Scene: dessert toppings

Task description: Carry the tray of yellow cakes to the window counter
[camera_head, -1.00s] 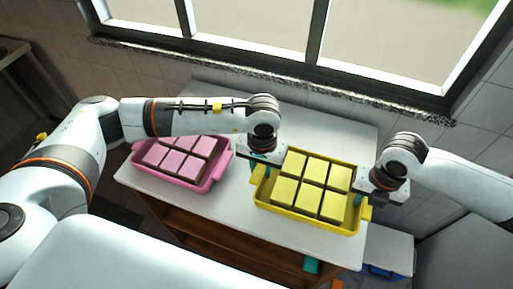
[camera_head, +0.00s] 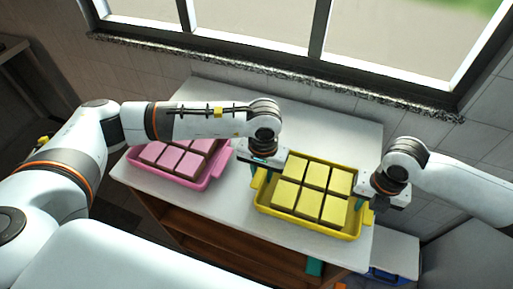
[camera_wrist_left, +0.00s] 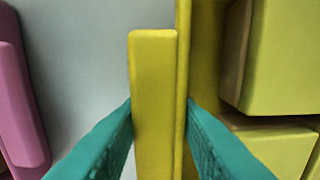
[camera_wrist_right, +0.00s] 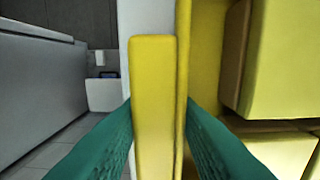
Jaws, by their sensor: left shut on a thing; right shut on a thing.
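The yellow tray (camera_head: 300,225) is over the white table at the right, with several yellow cakes (camera_head: 313,190) in rows in it. My left gripper (camera_head: 257,172) is shut on the tray's left handle, and that handle (camera_wrist_left: 153,100) stands between the teal fingers in the left wrist view. My right gripper (camera_head: 366,203) is shut on the right handle, and that handle (camera_wrist_right: 153,100) is between the fingers in the right wrist view. I cannot tell whether the tray touches the table.
A pink tray (camera_head: 205,183) of pink cakes is on the white table (camera_head: 225,215), left of the yellow tray and partly behind my left arm. The window (camera_head: 290,25) has a speckled stone ledge (camera_head: 270,83) beyond the table. Clear table lies between tray and wall.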

